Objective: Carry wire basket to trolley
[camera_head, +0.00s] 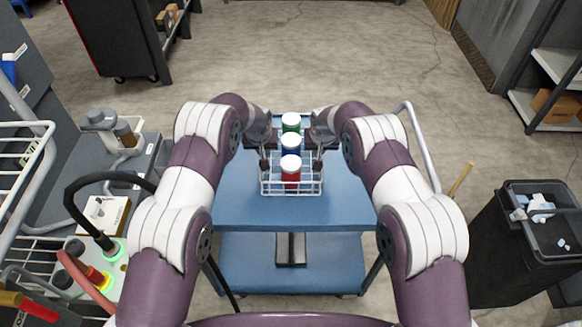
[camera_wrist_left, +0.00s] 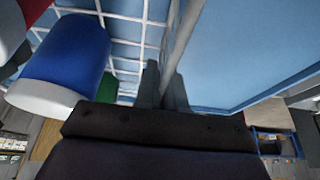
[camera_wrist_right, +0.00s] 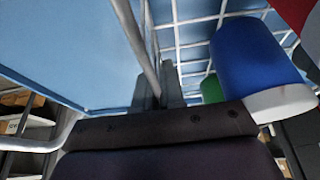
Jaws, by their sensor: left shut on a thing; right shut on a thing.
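The white wire basket (camera_head: 292,187) is at the blue trolley (camera_head: 240,205), over its top shelf; I cannot tell whether it rests on it or hangs just above. It holds three white-lidded jars in a row: green (camera_head: 291,122), blue (camera_head: 290,145) and red (camera_head: 290,172). My left gripper (camera_head: 264,162) is shut on the basket's left side, and my right gripper (camera_head: 318,162) is shut on its right side. In the left wrist view the fingers (camera_wrist_left: 165,88) grip a wire rim beside the blue jar. The right wrist view shows the right fingers (camera_wrist_right: 155,92) gripping likewise.
The trolley has a lower shelf (camera_head: 250,270) and a grey handle rail (camera_head: 418,140) at right. A black bin (camera_head: 530,245) stands at right. A cluttered bench (camera_head: 100,225) with hoses is at left. Open floor (camera_head: 330,45) lies beyond the trolley.

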